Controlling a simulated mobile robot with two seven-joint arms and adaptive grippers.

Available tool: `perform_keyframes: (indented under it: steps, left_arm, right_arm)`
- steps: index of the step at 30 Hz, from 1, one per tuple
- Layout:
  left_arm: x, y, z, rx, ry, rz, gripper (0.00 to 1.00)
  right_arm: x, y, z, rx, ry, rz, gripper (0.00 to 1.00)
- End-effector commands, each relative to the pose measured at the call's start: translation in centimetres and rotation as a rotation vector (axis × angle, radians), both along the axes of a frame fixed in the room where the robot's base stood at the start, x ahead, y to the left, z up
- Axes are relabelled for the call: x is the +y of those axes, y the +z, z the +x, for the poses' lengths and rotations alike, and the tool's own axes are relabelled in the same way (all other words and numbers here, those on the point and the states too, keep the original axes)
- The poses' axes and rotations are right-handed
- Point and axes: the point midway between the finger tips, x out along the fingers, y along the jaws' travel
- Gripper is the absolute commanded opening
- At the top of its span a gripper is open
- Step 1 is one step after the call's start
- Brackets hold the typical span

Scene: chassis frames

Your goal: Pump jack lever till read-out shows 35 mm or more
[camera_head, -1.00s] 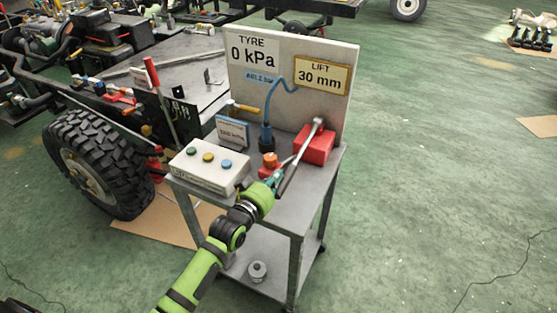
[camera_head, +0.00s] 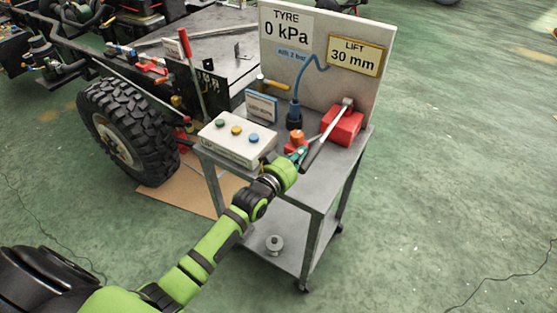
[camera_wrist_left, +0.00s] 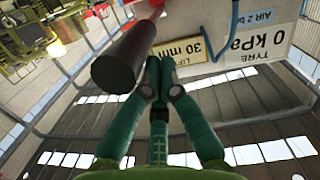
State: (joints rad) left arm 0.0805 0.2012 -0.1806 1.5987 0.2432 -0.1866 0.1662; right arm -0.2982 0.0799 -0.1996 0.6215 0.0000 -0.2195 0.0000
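The jack lever (camera_head: 325,135) is a grey rod with a dark grip, rising from a red jack block (camera_head: 343,127) on the cart top and slanting toward me. The LIFT read-out (camera_head: 355,56) shows 30 mm. My left gripper (camera_head: 301,153) is beside the lever's grip end. In the left wrist view, the dark grip (camera_wrist_left: 125,55) lies left of my left fingers (camera_wrist_left: 160,75). Their tips are together, with nothing seen between them. Whether they touch the grip I cannot tell. My right gripper is not in view.
The cart (camera_head: 318,195) carries a box with green, yellow and blue buttons (camera_head: 236,140), a blue fitting with hose (camera_head: 294,112) and an orange knob (camera_head: 299,139). A back panel (camera_head: 300,75) stands behind. A wheel (camera_head: 130,130) is at the left. Floor at the right is clear.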

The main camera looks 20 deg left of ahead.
Motion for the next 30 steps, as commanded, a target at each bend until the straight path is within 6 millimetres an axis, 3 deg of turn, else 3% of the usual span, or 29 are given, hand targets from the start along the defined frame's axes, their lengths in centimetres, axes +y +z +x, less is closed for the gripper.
perform_keyframes:
  steps: [6,13,19,30]
  left_arm:
    - [0.9,0.3,-4.7,0.001,0.0,0.001,0.0]
    - [1.7,0.8,-8.4,-0.005,0.002,0.001,0.0]
    - [2.0,1.1,-9.6,-0.008,0.002,0.001,0.0]
    - [2.0,1.2,-9.6,-0.01,0.003,0.0,0.0]
  right_arm:
    - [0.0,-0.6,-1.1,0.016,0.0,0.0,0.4]
    - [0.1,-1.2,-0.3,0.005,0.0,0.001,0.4]
    - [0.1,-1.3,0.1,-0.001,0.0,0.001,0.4]
    - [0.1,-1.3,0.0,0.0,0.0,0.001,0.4]
